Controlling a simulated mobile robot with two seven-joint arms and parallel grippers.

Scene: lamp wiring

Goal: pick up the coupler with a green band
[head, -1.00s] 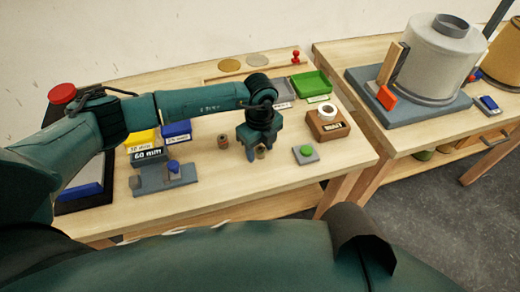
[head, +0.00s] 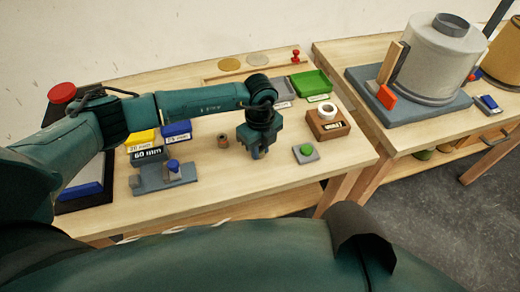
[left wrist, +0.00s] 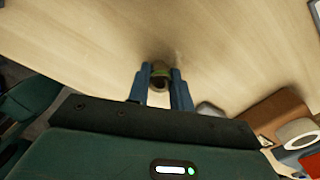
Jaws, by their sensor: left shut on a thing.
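My left gripper (head: 257,152) points down over the middle of the wooden table and is shut on a small coupler. In the left wrist view the two blue-grey fingers (left wrist: 160,88) stand either side of the coupler (left wrist: 160,74), which shows a green band and a brownish body. In the head view the fingers mostly hide it. I cannot tell whether its foot touches the table. My right gripper is not in view.
Another small coupler (head: 223,141) with a reddish-brown band stands left of the gripper. A green button on a grey plate (head: 306,152) and a brown box with a white roll (head: 327,123) are to the right. A grey fixture with a blue knob (head: 165,176) lies left.

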